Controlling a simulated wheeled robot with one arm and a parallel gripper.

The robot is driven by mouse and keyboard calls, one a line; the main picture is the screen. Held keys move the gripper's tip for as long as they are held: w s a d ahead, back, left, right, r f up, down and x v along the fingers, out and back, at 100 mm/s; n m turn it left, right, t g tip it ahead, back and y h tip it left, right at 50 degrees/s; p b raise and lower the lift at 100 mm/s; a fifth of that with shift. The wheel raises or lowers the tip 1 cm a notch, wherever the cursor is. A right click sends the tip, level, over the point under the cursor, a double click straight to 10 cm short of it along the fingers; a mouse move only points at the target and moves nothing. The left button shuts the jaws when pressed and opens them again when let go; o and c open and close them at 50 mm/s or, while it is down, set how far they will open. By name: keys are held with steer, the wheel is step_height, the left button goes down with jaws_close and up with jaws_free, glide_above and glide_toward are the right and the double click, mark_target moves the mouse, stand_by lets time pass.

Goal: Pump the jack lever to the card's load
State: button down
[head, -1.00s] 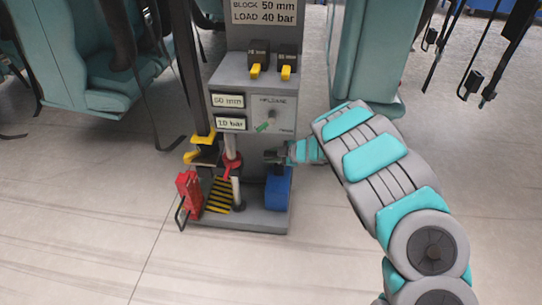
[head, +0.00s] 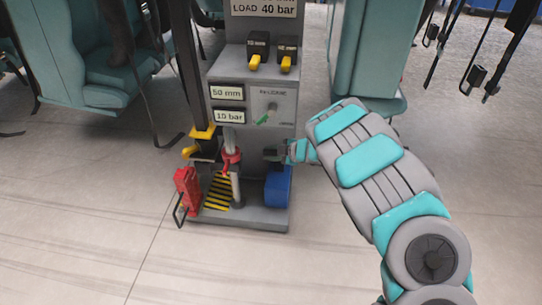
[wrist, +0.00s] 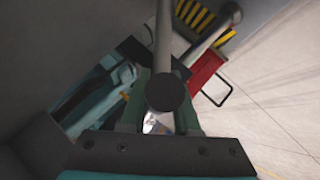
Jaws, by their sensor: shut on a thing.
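The jack station (head: 252,80) stands in the middle of the head view. Its card (head: 264,9) is cut off at the top; "LOAD 40 bar" is readable. Two plates below read 50 mm (head: 227,93) and 10 bar (head: 229,116). My gripper (head: 274,154) is low at the station's right side, its tips small and partly hidden. In the wrist view my gripper (wrist: 165,115) is shut around the grey jack lever (wrist: 165,40), whose round dark end (wrist: 168,92) shows between the green fingers. A red collar (head: 231,158) sits on the jack's upright post (head: 236,188).
A blue cylinder (head: 278,188) lies below my gripper. A red block with a wire handle (head: 187,188) stands at the base's left. The release knob (head: 272,107) and two yellow-tipped switches (head: 254,61) are above. Teal seats flank the station; the floor in front is clear.

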steer(key=s+f+b, duration=0.2)
steer(key=shift+s+f+t+b, duration=0.3)
steer(key=shift+s+b, duration=0.05)
steer(key=shift+b, duration=0.05)
steer(key=c, duration=0.7)
jaws_free()
steer(key=shift+a, duration=0.1)
steer(key=shift+o, duration=0.2)
steer(key=shift+r, duration=0.1)
steer(key=v, duration=0.7)
steer(key=shift+s+d, duration=0.15)
steer(key=shift+d, duration=0.2)
steer(key=shift+r, duration=0.1)
stand_by(0.6)
